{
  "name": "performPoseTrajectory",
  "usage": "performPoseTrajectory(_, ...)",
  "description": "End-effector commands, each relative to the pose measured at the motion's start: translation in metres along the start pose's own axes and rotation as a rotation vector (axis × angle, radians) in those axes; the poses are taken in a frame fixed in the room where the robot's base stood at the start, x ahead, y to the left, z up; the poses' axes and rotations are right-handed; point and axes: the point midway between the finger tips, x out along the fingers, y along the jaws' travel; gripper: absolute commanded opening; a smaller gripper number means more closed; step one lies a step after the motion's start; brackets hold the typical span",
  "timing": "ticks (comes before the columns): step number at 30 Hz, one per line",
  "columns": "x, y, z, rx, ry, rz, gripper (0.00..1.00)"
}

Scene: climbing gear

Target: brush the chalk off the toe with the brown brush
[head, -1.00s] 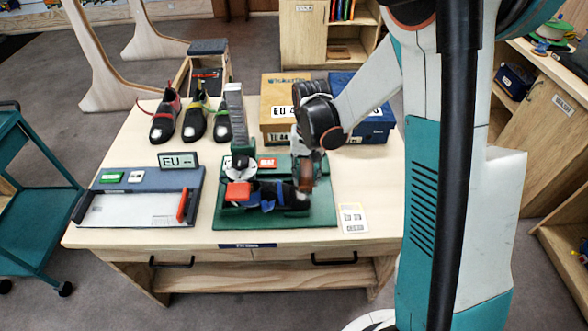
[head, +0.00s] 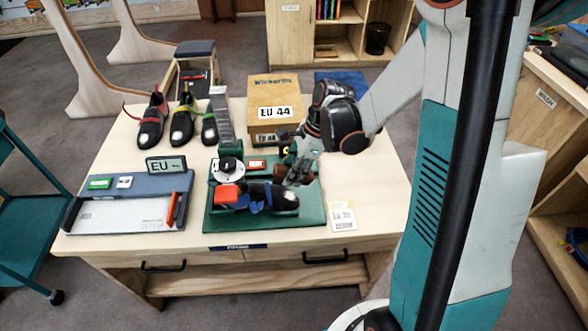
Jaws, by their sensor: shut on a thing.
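A dark shoe with blue straps (head: 262,197) lies on its side or back in a green holder (head: 222,222) on the table, its toe pointing right. My gripper (head: 297,178) is just above the toe, shut on the brown brush (head: 281,172). The brush shows at the left of the fingers, partly hidden by them. I cannot tell if its bristles touch the toe.
A red block (head: 228,194) sits at the shoe's heel end. A tan EU 44 box (head: 272,100) stands behind my gripper. Several dark shoes (head: 152,122) stand at the back left. A sizing tray (head: 125,213) lies left. A card (head: 342,217) lies right, with bare tabletop around it.

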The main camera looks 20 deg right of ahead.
Motion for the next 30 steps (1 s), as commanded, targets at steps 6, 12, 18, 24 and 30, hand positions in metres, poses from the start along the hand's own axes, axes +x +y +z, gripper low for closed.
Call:
performPoseTrajectory(6,0.021,0.0,-0.001,-0.004,0.001,0.001,0.15)
performPoseTrajectory(12,0.042,0.0,-0.001,-0.003,0.001,0.0,0.15)
performPoseTrajectory(18,0.053,0.0,0.0,-0.004,0.001,0.0,0.15)
performPoseTrajectory(24,0.053,0.0,0.0,-0.003,0.001,0.0,0.15)
performPoseTrajectory(30,0.053,0.0,0.0,-0.003,0.001,0.0,0.15)
